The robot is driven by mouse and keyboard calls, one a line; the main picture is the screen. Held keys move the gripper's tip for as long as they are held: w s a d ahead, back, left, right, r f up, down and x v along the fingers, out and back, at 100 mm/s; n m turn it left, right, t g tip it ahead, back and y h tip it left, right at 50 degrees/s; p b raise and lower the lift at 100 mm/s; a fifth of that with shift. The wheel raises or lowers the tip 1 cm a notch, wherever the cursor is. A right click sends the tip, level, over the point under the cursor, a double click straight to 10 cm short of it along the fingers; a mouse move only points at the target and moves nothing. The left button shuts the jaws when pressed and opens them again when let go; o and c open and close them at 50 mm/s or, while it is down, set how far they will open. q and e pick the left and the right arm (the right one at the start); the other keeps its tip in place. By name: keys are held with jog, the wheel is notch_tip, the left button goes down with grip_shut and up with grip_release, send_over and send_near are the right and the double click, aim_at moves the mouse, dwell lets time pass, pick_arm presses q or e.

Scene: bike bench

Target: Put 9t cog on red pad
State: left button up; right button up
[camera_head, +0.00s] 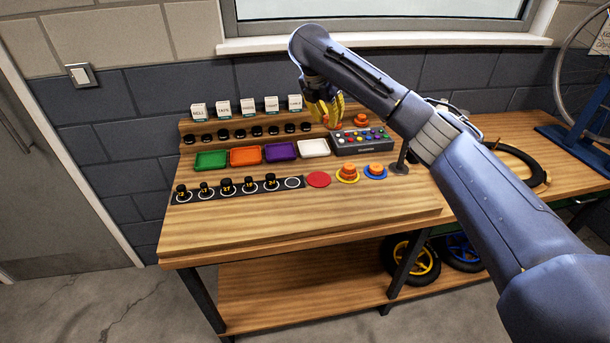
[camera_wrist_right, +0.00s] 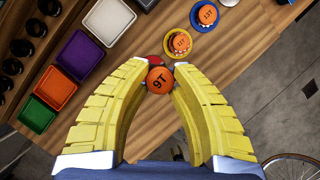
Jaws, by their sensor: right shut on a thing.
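My right gripper (camera_head: 324,112) is high over the back of the bench in the head view. In the right wrist view, its yellow fingers (camera_wrist_right: 157,80) are shut on the orange 9t cog (camera_wrist_right: 159,80), which shows its label between the fingertips. The red pad (camera_head: 318,179) lies flat and bare near the front of the bench, left of the yellow pad. In the right wrist view the red pad (camera_wrist_right: 155,61) shows only as a sliver behind the cog. My left gripper is out of view.
Orange cogs sit on the yellow pad (camera_head: 348,181) and the blue pad (camera_head: 375,176). Green (camera_head: 211,160), orange, purple and white (camera_head: 313,148) trays stand behind a dark strip of black pieces (camera_head: 227,188). A grey button box (camera_head: 360,143) is behind the pads. The front bench edge is clear.

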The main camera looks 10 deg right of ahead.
aim_at(320, 178)
jog(key=shift+m, duration=0.3)
jog(key=f, duration=0.7)
jog(key=a+f, duration=0.1)
jog(key=f, duration=0.5)
jog(key=a+f, duration=0.1)
jog(key=f, duration=0.6)
jog(key=shift+s+a+f, duration=0.1)
jog(key=shift+s+f, duration=0.05)
jog(key=shift+f, duration=0.15)
jog(key=shift+f, duration=0.15)
jog(key=o, duration=1)
jog(key=v, duration=1.2)
